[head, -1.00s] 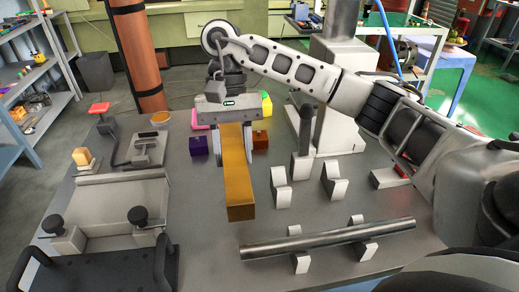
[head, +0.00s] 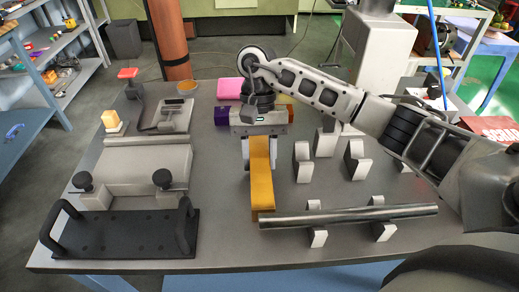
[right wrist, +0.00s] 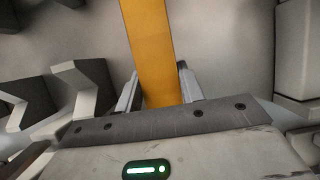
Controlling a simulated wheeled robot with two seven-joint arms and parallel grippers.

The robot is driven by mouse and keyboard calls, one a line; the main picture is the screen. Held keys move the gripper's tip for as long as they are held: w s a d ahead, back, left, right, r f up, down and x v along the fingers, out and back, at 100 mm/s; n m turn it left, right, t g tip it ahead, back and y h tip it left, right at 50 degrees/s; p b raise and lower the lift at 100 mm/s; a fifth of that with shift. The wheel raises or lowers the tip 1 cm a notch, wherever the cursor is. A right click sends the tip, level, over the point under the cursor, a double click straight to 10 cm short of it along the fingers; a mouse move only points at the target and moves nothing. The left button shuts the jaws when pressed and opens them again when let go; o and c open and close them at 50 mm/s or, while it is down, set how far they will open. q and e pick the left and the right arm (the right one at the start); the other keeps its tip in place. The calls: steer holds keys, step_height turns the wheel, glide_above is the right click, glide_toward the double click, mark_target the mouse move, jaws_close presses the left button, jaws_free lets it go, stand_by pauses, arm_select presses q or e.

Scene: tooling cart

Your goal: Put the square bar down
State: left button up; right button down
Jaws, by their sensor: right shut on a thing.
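The square bar (head: 262,185) is a long golden-yellow bar in the head view. My right gripper (head: 260,153) is shut on its far part, with one finger on each side. The bar's near end appears just by the left end of a round steel bar (head: 350,215). I cannot tell whether the square bar touches the cart top (head: 225,215). In the right wrist view the square bar (right wrist: 149,50) runs up from between the fingers. Empty V-blocks (head: 303,162) stand to the right of the gripper in the head view. My left gripper is not in view.
The round bar rests on two V-blocks near the front edge. A black plate with handles (head: 120,235) and a grey fixture (head: 135,170) lie left. Purple (head: 221,116) and pink (head: 230,88) blocks are behind the gripper. Bare top lies between the fixture and the square bar.

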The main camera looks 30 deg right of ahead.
steer(key=shift+r, duration=0.1)
steer(key=c, duration=1.3)
jaws_free()
steer(key=shift+f+b, duration=0.3)
steer(key=o, duration=0.4)
steer(key=shift+r, duration=0.1)
